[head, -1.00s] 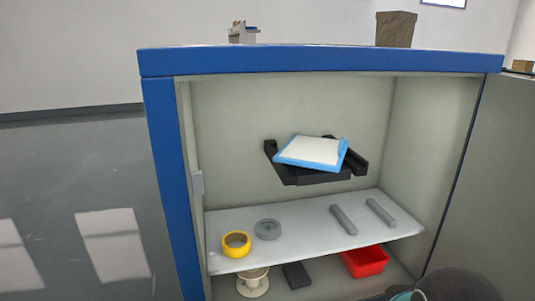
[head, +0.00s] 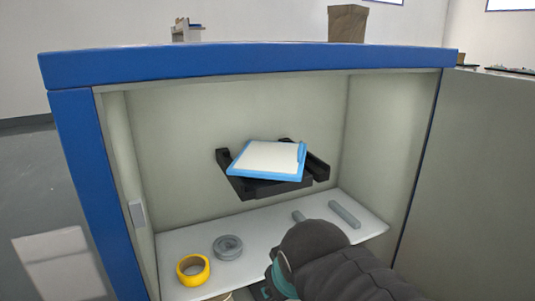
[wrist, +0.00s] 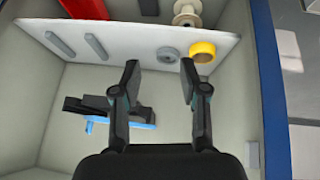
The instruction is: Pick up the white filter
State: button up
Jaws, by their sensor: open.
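The white filter (head: 268,158) is a flat white panel with a blue frame. It rests slightly askew on a black holder (head: 262,187) at the back wall of the cabinet, above the shelf. In the wrist view, only parts of its blue frame (wrist: 88,124) show beside the black holder (wrist: 92,106). My gripper (wrist: 159,70) is open and empty, inside the cabinet opening in that view. In the head view, my arm covers the lower right and the fingertips cannot be seen.
A white shelf (head: 178,248) bears a yellow ring (head: 193,283), a grey disc (head: 228,247) and grey bars (head: 344,214). The blue-framed cabinet (head: 250,58) has side walls and an open door (head: 480,170) at right. A red bin (wrist: 86,25) sits below the shelf.

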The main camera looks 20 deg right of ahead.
jog(key=w+d+r+n+t+h, duration=0.2)
jog(key=w+d+r+n+h, duration=0.1)
jog(key=w+d+r+n, duration=0.3)
jog(key=w+d+r+n+t+h, duration=0.2)
jog(key=w+d+r+n, duration=0.15)
jog(key=w+d, duration=0.45)
jog(key=n+t+y, duration=0.1)
jog(key=n+t, duration=0.2)
jog(key=n, duration=1)
send_near(302, 146)
jog(key=shift+n, duration=0.65)
jog(key=shift+b+x, duration=1.6)
jog(key=shift+x, duration=3.7)
grip_shut()
